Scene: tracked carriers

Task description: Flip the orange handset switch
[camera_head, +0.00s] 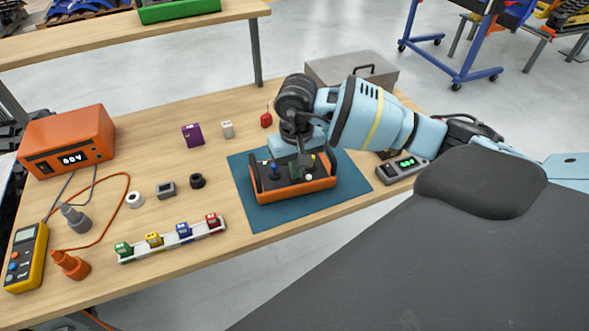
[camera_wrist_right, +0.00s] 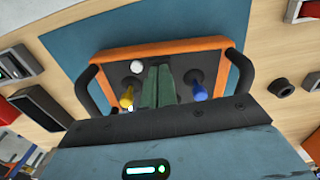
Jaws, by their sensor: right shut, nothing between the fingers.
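The orange handset (camera_head: 300,191) lies on a blue-green mat (camera_head: 262,215) on the bench. It has an orange rim, a dark panel and a black handle at each end. In the right wrist view the handset (camera_wrist_right: 165,47) shows a yellow lever (camera_wrist_right: 127,97), a blue lever (camera_wrist_right: 198,92) and a white knob (camera_wrist_right: 137,67). My right gripper (camera_head: 294,172) is over the panel, shut and empty. Its green fingertips (camera_wrist_right: 158,87) are between the yellow and blue levers and hide part of the panel. I cannot tell whether they touch it. My left gripper is not in view.
A grey device with a green display (camera_head: 404,163) lies right of the mat, and a grey case (camera_head: 345,70) stands behind. A rack of coloured blocks (camera_head: 172,239) is front left. An orange power supply (camera_head: 68,140) stands far left. Small parts lie between.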

